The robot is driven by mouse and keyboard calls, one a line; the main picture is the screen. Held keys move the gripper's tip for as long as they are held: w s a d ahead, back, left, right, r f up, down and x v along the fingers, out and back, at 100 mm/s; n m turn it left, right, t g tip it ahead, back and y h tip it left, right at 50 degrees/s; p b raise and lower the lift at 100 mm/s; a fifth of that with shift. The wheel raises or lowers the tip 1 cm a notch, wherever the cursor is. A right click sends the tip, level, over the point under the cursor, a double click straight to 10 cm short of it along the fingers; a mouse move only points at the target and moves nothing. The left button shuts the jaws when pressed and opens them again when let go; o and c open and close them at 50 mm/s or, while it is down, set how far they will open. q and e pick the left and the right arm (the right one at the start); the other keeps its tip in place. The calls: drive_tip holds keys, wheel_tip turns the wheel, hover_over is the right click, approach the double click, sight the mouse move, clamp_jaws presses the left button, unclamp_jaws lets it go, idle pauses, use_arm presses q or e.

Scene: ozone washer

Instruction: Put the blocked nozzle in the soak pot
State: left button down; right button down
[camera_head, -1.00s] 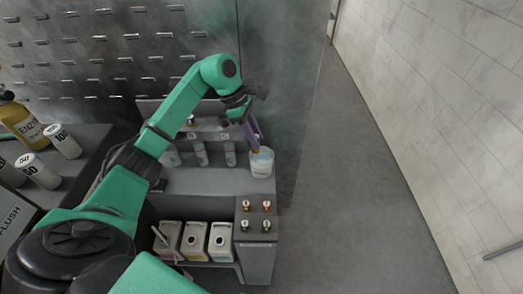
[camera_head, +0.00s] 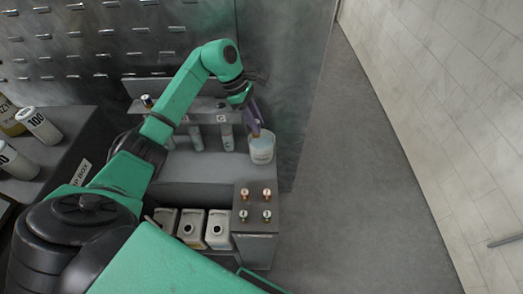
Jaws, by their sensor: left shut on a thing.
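The soak pot (camera_head: 262,154), a pale translucent cup with bluish contents, stands at the right end of the grey bench. My left gripper (camera_head: 256,128) reaches down from above, with its purple fingers at the pot's mouth. It is shut on a small brass-coloured nozzle (camera_head: 257,135), mostly hidden by the fingers. The nozzle is at the pot's rim; I cannot tell how far inside it is. My right gripper is not in view.
Several small bottles (camera_head: 227,137) hang under a lettered shelf behind the bench. Several metal-topped fittings (camera_head: 267,194) sit on the front right block. Open-topped containers (camera_head: 191,229) stand below. White canisters (camera_head: 39,126) are at left. Floor at right is clear.

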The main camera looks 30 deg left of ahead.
use_arm(q)
drive_tip(key=c, duration=0.6)
unclamp_jaws()
drive_tip(key=shift+s+r, duration=0.1)
drive_tip(key=shift+r, duration=0.05)
drive_tip(key=shift+o, duration=0.2)
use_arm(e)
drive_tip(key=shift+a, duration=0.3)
use_arm(q)
drive_tip(key=shift+a+r, duration=0.15)
drive_tip(key=shift+r, duration=0.1)
drive_tip(key=w+b+v, duration=0.1)
drive_tip(key=v, duration=1.3)
drive_tip(key=shift+s, duration=0.45)
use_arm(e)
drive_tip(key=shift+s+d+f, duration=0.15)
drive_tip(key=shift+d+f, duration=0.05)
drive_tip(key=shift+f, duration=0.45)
use_arm(q)
drive_tip(key=shift+f, duration=0.1)
